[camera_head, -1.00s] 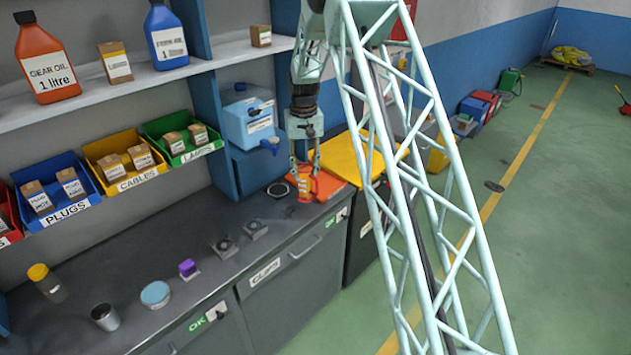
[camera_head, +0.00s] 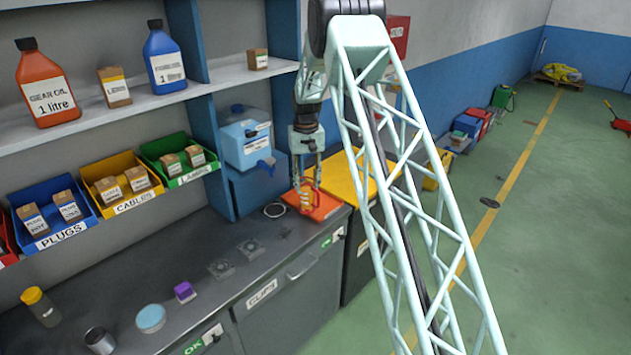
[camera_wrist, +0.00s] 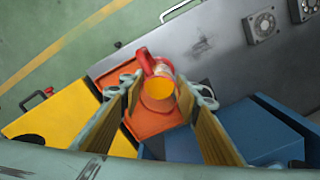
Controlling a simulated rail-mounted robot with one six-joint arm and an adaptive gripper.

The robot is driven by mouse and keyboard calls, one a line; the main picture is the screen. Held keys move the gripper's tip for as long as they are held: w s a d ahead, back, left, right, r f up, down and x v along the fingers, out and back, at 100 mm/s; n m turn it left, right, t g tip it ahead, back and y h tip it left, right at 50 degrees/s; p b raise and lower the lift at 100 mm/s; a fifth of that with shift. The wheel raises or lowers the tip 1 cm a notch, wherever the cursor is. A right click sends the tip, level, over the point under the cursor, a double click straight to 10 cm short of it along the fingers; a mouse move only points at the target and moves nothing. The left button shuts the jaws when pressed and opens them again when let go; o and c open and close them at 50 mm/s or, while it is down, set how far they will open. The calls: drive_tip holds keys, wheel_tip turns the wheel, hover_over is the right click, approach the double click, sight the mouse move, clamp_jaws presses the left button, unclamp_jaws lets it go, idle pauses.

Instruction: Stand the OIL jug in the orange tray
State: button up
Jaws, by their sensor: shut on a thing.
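The jug (camera_head: 306,199) is small and orange-red, with a red handle and a yellow inside in the wrist view (camera_wrist: 158,88). No OIL lettering can be read on it. My gripper (camera_head: 305,186) points down and is shut on the jug, with one finger on each side in the wrist view (camera_wrist: 160,108). The jug looks upright. The orange tray (camera_head: 327,206) lies at the far right end of the dark bench, and it also shows in the wrist view (camera_wrist: 115,75). The jug is over the tray; I cannot tell whether its base touches it.
A blue container with a tap (camera_head: 246,140) stands left of my gripper. A yellow-topped cabinet (camera_head: 345,172) stands right of the tray. A ring mark (camera_head: 274,210) and square grated fittings (camera_head: 221,268) are on the bench. Bins and bottles line the shelves at left.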

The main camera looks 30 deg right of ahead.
drive_tip(key=w+d+p, duration=0.2)
drive_tip(key=w+d, duration=0.5)
drive_tip(key=shift+f, duration=0.55)
drive_tip(key=shift+f+p, duration=0.45)
drive_tip(key=shift+f, duration=1.35)
drive_tip(key=o, duration=1.2)
drive_tip(key=shift+c, duration=0.2)
drive_tip(key=shift+o, duration=0.3)
wheel_tip(320, 180, up, 12)
drive_tip(key=b, duration=0.1)
drive_tip(key=shift+b, duration=0.35)
